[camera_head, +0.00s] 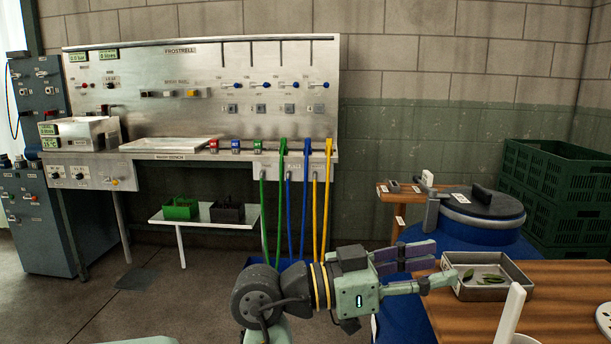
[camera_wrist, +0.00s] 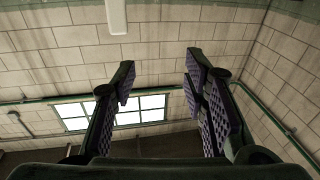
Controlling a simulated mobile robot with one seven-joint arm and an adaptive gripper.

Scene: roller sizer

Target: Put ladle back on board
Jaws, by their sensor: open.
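My gripper (camera_head: 440,263) is open and points to the right in the head view, at the near left edge of the wooden table. Its fingers are spread in the wrist view (camera_wrist: 160,75), with nothing between them. I cannot clearly make out a ladle. A white upright handle-like piece (camera_head: 508,312) stands at the bottom right, by a white rounded rim cut off by the frame; I cannot tell what it is. The large metal board (camera_head: 210,70) marked FROSTRELL stands at the back wall; I cannot tell whether it is the task's board.
A metal tray (camera_head: 503,293) with green pieces is on the wooden table (camera_head: 570,300), close to my fingers. A blue drum (camera_head: 470,225) stands behind. Green crates (camera_head: 555,165) are stacked at right. Coloured hoses hang from the bench. The floor at left is mostly clear.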

